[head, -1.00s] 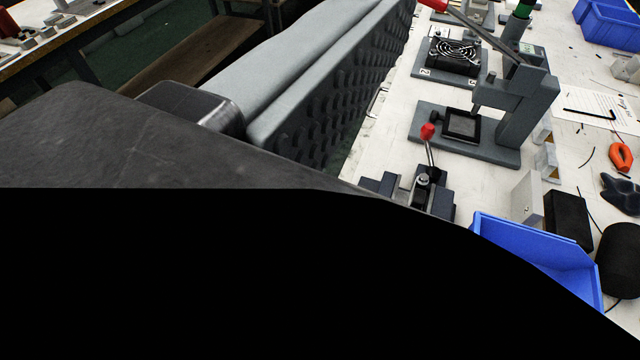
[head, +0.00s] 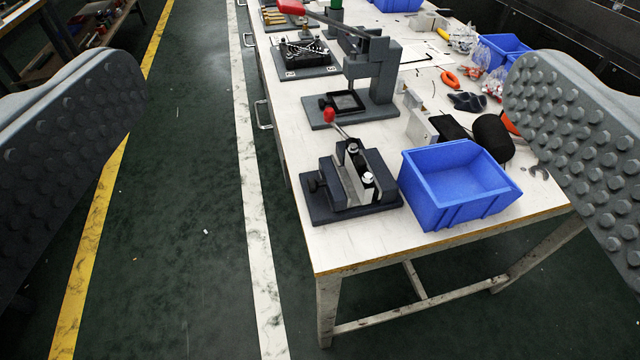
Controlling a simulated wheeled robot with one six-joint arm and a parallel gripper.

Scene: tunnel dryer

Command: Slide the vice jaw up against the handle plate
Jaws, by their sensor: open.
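A small dark vice (head: 322,204) sits on the near end of the white workbench. It has a dark base plate, a bright metal plate (head: 346,184) between dark blocks, and a lever with a red knob (head: 330,116) leaning up to the left. A round knob sticks out at its left side. I cannot tell for sure which block is the sliding jaw, nor which part is the handle plate. My gripper (head: 325,85) is wide open and empty. Its studded fingers show at the left and right picture edges, apart from the vice.
A blue bin (head: 428,210) stands just right of the vice. A grey press (head: 384,85) and a fan fixture (head: 306,52) stand behind it on the bench (head: 340,244). A black cylinder (head: 493,138) and loose parts lie at right. The floor left of the bench is clear.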

